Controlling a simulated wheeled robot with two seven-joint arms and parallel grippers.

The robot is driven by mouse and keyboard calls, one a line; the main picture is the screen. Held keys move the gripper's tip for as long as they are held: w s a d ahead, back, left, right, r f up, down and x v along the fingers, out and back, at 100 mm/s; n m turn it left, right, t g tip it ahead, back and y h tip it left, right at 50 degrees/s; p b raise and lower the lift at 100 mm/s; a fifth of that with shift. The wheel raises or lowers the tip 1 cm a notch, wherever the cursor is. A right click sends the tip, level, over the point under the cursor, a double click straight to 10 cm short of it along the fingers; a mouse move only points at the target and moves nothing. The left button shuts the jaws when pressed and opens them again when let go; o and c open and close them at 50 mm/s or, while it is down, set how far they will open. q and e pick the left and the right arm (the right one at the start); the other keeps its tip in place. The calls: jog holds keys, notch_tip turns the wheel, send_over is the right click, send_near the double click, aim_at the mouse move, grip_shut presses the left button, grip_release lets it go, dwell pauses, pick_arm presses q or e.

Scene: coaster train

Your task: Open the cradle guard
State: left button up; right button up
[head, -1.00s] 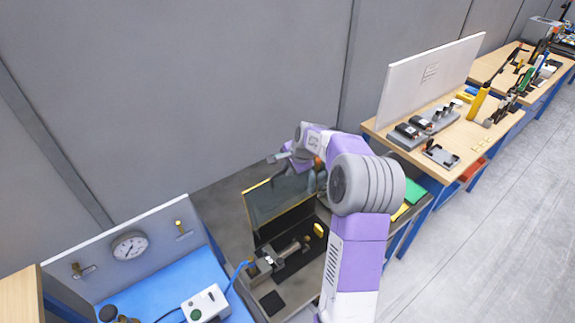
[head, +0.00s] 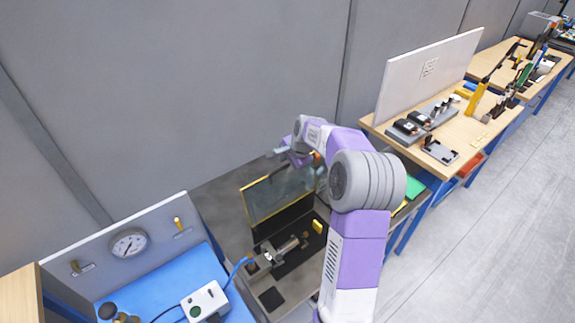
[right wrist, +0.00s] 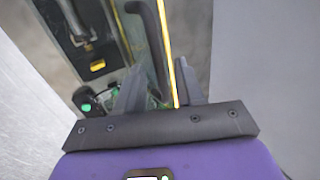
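The cradle guard is a clear panel with a yellow edge (head: 262,203). It stands raised, roughly upright, at the back of the cradle bench. Its yellow edge (right wrist: 168,50) and a dark curved handle (right wrist: 148,22) show in the right wrist view. The cradle fixture (head: 268,258) with its metal part lies in front of the panel. My right gripper (head: 284,152) is at the panel's top edge. In the right wrist view its fingers (right wrist: 160,88) are spread, with the handle and yellow edge running between or beside them; firm contact cannot be told. My left gripper is not in view.
A blue-topped bench with a gauge (head: 129,243) and a white control box (head: 205,301) stands at the left. A wooden bench (head: 470,131) with a white backboard (head: 425,75) stands at the right. A grey wall is close behind the guard. The floor at the right is clear.

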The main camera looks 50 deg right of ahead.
jog(key=v, duration=0.6)
jog(key=shift+r+b, duration=0.2)
jog(key=shift+b, duration=0.1)
jog(key=shift+s, duration=0.15)
